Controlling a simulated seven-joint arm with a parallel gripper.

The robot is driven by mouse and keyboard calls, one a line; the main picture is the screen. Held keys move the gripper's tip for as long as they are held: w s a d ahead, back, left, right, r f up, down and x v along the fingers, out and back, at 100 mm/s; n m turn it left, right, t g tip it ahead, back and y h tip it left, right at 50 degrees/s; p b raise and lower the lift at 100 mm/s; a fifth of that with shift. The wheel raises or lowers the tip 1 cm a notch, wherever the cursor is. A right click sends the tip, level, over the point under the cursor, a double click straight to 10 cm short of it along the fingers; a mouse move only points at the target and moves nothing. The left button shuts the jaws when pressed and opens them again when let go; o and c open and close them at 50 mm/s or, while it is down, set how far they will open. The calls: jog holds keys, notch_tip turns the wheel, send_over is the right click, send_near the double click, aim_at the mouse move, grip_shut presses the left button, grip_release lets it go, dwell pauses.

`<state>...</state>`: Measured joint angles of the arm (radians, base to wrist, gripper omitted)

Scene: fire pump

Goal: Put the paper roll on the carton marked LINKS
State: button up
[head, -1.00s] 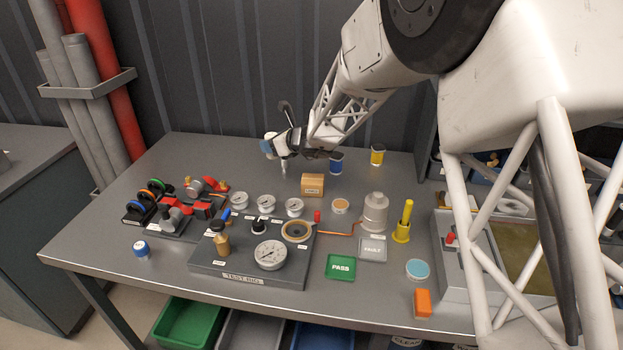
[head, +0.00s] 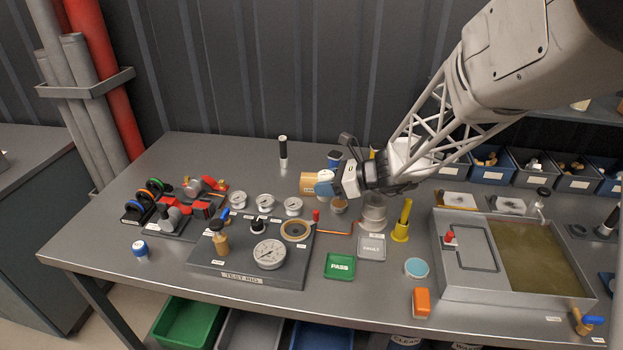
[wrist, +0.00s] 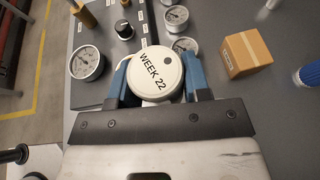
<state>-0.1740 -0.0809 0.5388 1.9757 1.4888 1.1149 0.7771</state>
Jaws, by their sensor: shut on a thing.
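My gripper (head: 326,183) is shut on a white roll, the paper roll (wrist: 156,74). Its round end, marked WEEK 22, shows between the blue fingers in the wrist view; in the head view the fingers mostly hide it. The small brown carton (head: 308,181) stands on the bench, partly hidden behind my gripper in the head view. In the wrist view the carton (wrist: 246,53) is to the right of the roll and apart from it; its label is too small to read surely. The carton's top looks bare in the wrist view.
The test rig (head: 230,267) with gauges is in front.

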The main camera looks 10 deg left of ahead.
jog(key=shift+w, duration=0.1)
dwell(0.3)
send_over(311, 178)
jog(key=shift+f, duration=0.75)
jog(key=shift+f, duration=0.1)
jog(key=shift+f, duration=1.65)
jog(key=shift+f, duration=0.15)
jog(key=o, duration=0.9)
jog(key=shift+o, duration=0.2)
